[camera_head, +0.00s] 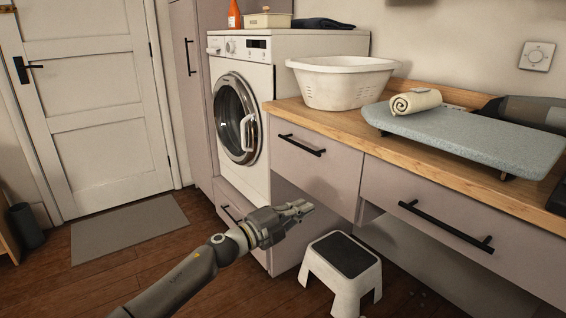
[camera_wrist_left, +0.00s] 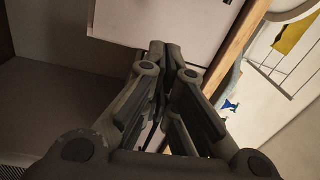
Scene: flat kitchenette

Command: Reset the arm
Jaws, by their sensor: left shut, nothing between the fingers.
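My left gripper (camera_head: 296,209) is shut and empty. In the head view its arm comes in from the bottom left, and the gripper is in the air in front of the drawers, to the upper left of the step stool in the picture. In the left wrist view my left gripper (camera_wrist_left: 172,48) has its fingers together with nothing between them. My right gripper is not in view.
A white step stool (camera_head: 345,294) stands on the floor. A wooden counter (camera_head: 345,116) bears a white laundry basket (camera_head: 342,84) and an ironing board (camera_head: 475,137) with a rolled towel (camera_head: 415,102). A washing machine (camera_head: 236,118) stands left. Floor near the mat (camera_head: 128,228) is clear.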

